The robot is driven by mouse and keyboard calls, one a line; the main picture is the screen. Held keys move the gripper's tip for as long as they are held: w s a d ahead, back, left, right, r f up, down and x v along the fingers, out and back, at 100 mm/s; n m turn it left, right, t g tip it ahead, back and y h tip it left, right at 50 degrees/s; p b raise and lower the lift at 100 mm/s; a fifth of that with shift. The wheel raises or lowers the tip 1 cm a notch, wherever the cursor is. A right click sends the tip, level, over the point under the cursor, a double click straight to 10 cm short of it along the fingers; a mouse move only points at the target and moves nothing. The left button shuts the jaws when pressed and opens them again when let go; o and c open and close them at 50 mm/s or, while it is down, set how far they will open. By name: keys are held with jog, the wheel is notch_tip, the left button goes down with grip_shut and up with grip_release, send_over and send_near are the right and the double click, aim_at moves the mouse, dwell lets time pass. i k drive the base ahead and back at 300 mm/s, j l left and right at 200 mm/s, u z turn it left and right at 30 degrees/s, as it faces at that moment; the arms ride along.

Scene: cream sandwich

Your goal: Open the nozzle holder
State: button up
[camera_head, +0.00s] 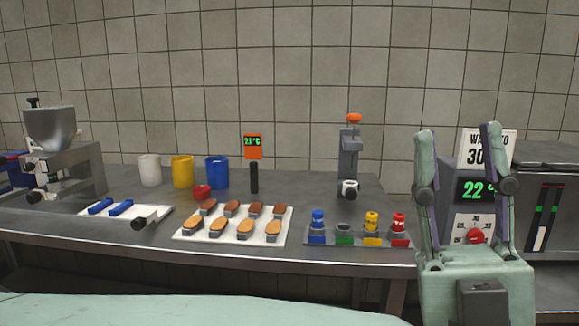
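I cannot tell for sure which part is the nozzle holder. A grey upright device (349,163) with an orange top and a white-and-black fitting at its foot stands on the table, right of centre. In front of it, a low rack (328,240) holds blue, yellow and red capped pieces, with one green place that has no tall cap. A metal machine with a hopper (52,135) stands at the far left. My gripper (457,131) is in the right foreground, fingers up and wide apart, open, with nothing between them.
A white tray (185,236) of several sandwich pieces lies mid-table. White, yellow and blue cups (217,172) and a thermometer (253,148) stand behind. A small tray (155,212) holds blue strips. A unit reading 22 (466,190) stands behind my gripper.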

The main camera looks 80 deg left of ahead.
aim_at(35, 197)
jog(key=u, duration=4)
jog(key=i+j+z, duration=0.2)
jog(key=z, duration=0.15)
jog(key=i+j+z, duration=0.1)
jog(key=j+z, duration=0.25)
